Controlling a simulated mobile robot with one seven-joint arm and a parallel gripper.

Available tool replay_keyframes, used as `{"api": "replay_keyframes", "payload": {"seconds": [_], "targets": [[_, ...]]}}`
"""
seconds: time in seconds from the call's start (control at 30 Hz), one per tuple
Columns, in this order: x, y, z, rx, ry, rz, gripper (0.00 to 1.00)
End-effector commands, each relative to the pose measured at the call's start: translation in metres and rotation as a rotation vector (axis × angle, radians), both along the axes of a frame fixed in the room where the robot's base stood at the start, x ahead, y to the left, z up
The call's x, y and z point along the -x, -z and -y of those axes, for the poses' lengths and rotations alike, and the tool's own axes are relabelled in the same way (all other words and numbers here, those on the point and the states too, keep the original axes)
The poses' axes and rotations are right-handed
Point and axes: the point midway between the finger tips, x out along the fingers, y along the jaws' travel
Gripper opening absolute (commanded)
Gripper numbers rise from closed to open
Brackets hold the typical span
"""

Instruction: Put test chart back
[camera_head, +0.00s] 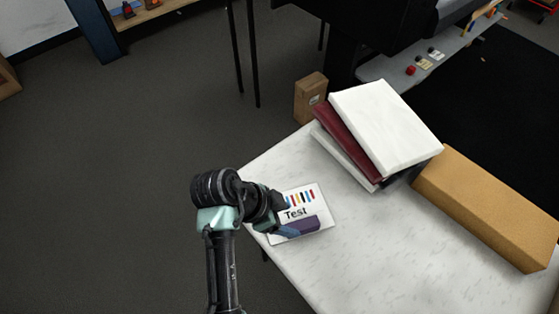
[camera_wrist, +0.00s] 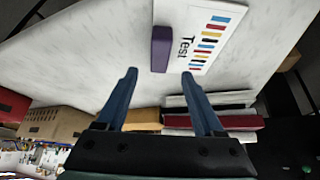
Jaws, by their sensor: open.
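The test chart (camera_head: 307,198) is a white card with coloured bars and the word "Test". It lies on the white marble-look table (camera_head: 330,275) near its left corner. In the wrist view the chart (camera_wrist: 212,40) is beyond my fingertips, to the upper right. A purple block (camera_head: 299,227) lies on or against the chart's lower part; it also shows in the wrist view (camera_wrist: 161,48). My gripper (camera_wrist: 158,72) is open with nothing between its two blue fingers. In the head view my arm hides the chart's left edge.
A stack of white and dark red binders (camera_head: 385,125) stands at the table's back. A long tan box (camera_head: 490,210) lies to its right. A small brown box (camera_head: 310,97) is behind the table corner. The table's front middle is clear.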

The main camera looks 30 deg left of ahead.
Motion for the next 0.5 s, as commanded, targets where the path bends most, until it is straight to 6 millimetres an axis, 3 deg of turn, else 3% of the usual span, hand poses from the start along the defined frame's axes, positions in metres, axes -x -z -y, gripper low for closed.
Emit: {"api": "replay_keyframes", "payload": {"seconds": [0.2,0.5], "targets": [[0.011,-0.027,-0.011,0.000,0.000,0.001,0.69],[0.014,-0.033,-0.013,0.001,-0.001,0.000,0.69]]}}
